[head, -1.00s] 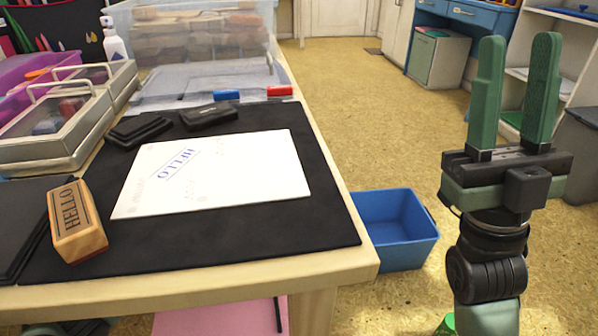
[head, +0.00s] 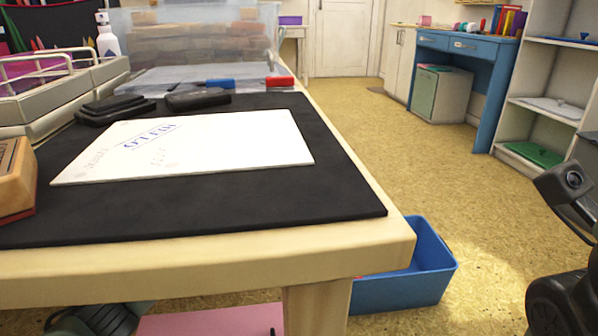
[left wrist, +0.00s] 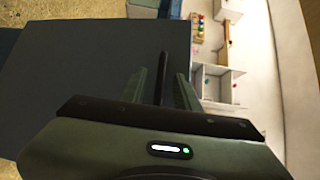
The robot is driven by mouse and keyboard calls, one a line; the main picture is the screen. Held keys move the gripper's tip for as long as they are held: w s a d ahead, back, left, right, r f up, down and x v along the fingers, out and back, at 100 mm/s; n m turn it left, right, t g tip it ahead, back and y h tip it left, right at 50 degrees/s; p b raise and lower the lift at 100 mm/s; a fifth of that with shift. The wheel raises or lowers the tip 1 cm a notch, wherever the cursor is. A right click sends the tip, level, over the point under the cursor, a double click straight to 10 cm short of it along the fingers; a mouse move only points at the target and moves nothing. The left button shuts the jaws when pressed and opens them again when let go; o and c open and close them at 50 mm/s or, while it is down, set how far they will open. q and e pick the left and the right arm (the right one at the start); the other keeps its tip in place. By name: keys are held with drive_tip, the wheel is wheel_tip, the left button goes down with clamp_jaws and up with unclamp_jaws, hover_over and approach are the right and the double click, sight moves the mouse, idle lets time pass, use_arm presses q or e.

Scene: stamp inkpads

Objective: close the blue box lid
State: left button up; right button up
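A blue open-topped box (head: 415,285) stands on the floor just right of the table, partly hidden by the table corner. I see no lid on it. A small blue item (head: 220,83) lies at the table's far edge; I cannot tell whether it is a box. My left gripper (left wrist: 160,90) is open in the left wrist view, its two green fingers apart. A thin dark rod (left wrist: 164,72) shows between them; I cannot tell how far beyond them it is. Only a dark part of my right arm shows at the head view's right edge; its fingers are out of frame.
The table holds a black mat (head: 330,190), a white sheet (head: 200,145), a wooden stamp (head: 15,180), dark pads (head: 115,108) and a red item (head: 280,82). A clear bin (head: 195,40) stands behind. Open floor lies right, before a blue desk (head: 460,60) and shelves.

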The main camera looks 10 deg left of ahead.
use_arm(q)
drive_tip(key=shift+w+d, duration=0.1)
drive_tip(key=shift+w, duration=0.05)
drive_tip(key=shift+c, duration=0.3)
clamp_jaws()
idle(1.1)
